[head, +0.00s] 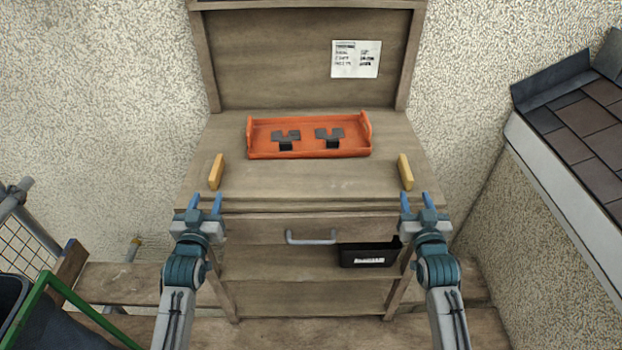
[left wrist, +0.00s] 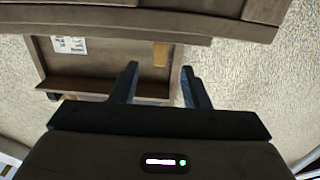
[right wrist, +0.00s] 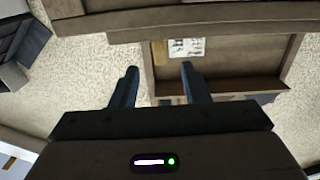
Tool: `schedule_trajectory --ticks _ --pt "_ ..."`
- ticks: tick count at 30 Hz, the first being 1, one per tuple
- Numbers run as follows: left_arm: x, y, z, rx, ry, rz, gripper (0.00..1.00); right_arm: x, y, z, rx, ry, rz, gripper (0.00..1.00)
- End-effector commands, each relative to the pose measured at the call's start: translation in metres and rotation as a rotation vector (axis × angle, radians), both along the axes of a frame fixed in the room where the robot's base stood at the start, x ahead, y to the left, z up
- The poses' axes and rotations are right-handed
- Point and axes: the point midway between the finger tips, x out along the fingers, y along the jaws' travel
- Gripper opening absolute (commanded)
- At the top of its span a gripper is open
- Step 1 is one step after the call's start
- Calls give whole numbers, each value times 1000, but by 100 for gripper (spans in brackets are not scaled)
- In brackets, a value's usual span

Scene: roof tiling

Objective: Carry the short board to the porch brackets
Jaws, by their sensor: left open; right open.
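I cannot pick out a separate short board with certainty, and no porch brackets show clearly. My left gripper (head: 205,197) is open and empty at the bench's front left, just short of the left block. My right gripper (head: 416,196) is open and empty at the front right, just short of the right block. In the wrist views the left jaws (left wrist: 158,68) and right jaws (right wrist: 159,68) hold nothing.
An orange tray (head: 310,154) with two dark notched pieces (head: 286,138) (head: 329,136) sits on the bench. A drawer handle (head: 311,238) and a black labelled bin (head: 368,248) are below. A tiled roof (head: 585,125) is at right, a green frame (head: 60,290) at lower left.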

Motion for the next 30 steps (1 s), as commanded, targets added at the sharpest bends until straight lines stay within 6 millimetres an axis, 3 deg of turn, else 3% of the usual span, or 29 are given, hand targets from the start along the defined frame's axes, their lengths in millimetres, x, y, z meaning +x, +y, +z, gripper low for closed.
schedule_trajectory --ticks 9,15,21,30 --pt "57 0 2 -1 -3 0 42 57 0 1 1 -3 0 42" --pt "85 0 1 0 -1 0 42 85 0 1 1 -1 0 42" --pt "97 0 1 0 0 0 42 96 0 0 1 -1 0 42" --pt "97 0 1 0 0 0 40 97 0 0 1 -1 0 40"
